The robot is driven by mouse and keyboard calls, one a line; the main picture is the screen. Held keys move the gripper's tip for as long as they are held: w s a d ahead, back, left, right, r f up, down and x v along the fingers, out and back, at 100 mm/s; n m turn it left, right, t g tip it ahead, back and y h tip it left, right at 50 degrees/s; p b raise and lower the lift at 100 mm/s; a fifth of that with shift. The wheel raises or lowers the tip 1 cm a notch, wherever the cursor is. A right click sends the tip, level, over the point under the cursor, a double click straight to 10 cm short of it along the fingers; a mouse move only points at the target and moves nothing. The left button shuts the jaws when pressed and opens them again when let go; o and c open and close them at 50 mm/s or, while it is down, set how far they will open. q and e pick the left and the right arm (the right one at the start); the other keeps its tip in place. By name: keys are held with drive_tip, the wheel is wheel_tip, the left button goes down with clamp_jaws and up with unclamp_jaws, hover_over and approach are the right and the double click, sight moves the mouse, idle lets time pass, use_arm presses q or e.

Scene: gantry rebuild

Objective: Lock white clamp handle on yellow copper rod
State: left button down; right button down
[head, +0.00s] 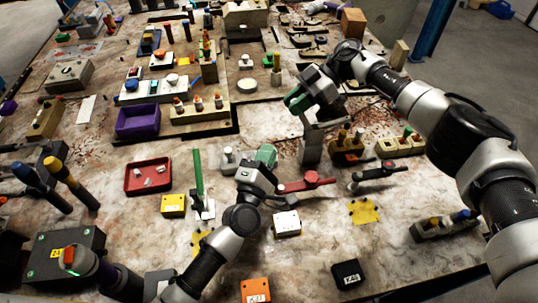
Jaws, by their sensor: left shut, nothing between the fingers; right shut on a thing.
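My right gripper (312,118) reaches in from the right to the middle of the table. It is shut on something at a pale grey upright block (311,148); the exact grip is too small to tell. My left gripper (266,156) reaches up from the bottom, just left of and nearer than that block. It is shut and empty; its fingertips are partly hidden. A red-handled clamp (305,184) lies right of my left wrist. A green-handled clamp (198,165) stands upright to its left. I cannot single out a white clamp handle. A yellow-topped dark rod (72,181) stands at the left.
A red tray (132,185) and an empty purple bin (120,122) lie left of my arms. A black-handled clamp (382,172) and a block with coloured pegs (347,148) sit at right. Small labelled blocks, one orange (255,291) and one black (347,273), lie near the front.

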sight(302, 116)
drive_tip(key=shift+r, duration=0.1)
use_arm(q)
drive_tip(key=w+d+r, duration=0.3)
drive_tip(key=w+d, duration=0.2)
drive_tip(key=w, duration=0.2)
drive_tip(key=shift+d+r, duration=0.15)
drive_tip(key=shift+d, duration=0.05)
drive_tip(key=shift+w+d+r, duration=0.15)
drive_tip(key=shift+d+r, duration=0.35)
drive_tip(key=shift+r, duration=0.1)
use_arm(e)
drive_tip(key=shift+s+a+r, duration=0.1)
drive_tip(key=shift+s+a, duration=0.1)
drive_tip(key=shift+a, duration=0.2)
drive_tip(key=c, duration=1)
unclamp_jaws()
drive_tip(key=shift+w+d, duration=0.1)
drive_tip(key=shift+d, duration=0.15)
use_arm(q)
drive_tip(key=shift+d, duration=0.2)
use_arm(e)
drive_tip(key=shift+d, duration=0.2)
use_arm(q)
drive_tip(key=shift+w+f, duration=0.1)
